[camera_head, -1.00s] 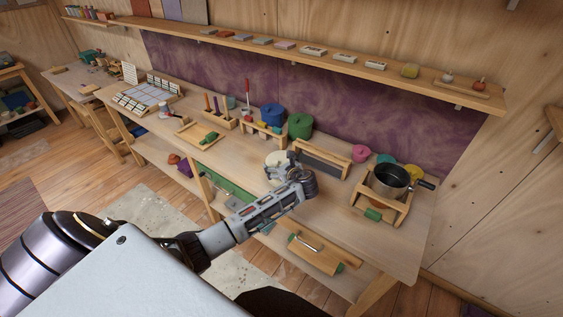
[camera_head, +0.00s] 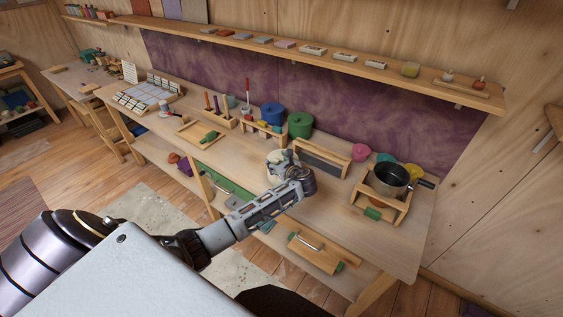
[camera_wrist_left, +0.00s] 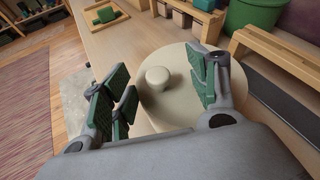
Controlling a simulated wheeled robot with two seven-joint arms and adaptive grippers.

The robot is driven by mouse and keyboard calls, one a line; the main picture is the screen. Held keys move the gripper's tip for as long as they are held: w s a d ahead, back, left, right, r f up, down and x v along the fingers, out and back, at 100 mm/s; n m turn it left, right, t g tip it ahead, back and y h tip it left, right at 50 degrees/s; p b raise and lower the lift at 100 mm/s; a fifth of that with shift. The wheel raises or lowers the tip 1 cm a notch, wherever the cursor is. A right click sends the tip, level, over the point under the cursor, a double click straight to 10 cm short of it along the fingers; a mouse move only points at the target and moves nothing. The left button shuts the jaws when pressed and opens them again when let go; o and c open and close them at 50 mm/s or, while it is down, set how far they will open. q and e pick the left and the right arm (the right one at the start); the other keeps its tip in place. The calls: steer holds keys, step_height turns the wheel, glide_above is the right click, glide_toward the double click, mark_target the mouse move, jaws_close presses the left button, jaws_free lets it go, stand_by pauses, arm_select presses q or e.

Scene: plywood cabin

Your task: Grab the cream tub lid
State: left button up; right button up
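The cream tub lid (camera_wrist_left: 178,110) is a round, pale disc with a small round knob (camera_wrist_left: 157,79) on top. In the left wrist view it lies below my left gripper (camera_wrist_left: 159,86), which is open, with green-padded fingers on either side of the knob and gaps to it. In the head view my left gripper (camera_head: 283,168) is over the workbench and partly covers the cream tub (camera_head: 273,164). The tub's body is mostly hidden. My right gripper is not in view.
A wooden rack (camera_head: 323,158) stands right of the tub on the workbench (camera_head: 338,208). A green tub (camera_head: 300,125) and a blue tub (camera_head: 272,116) stand behind. A dark pot (camera_head: 389,180) sits in a wooden stand at the right. A wooden tray (camera_head: 190,133) lies left.

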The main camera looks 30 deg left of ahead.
arm_select(q)
steer(key=shift+s+d+f, duration=0.1)
steer(key=c, duration=0.7)
steer(key=shift+r, duration=0.4)
step_height(320, 180, up, 9)
steer(key=b, duration=0.1)
steer(key=shift+r, duration=0.15)
stand_by(0.3)
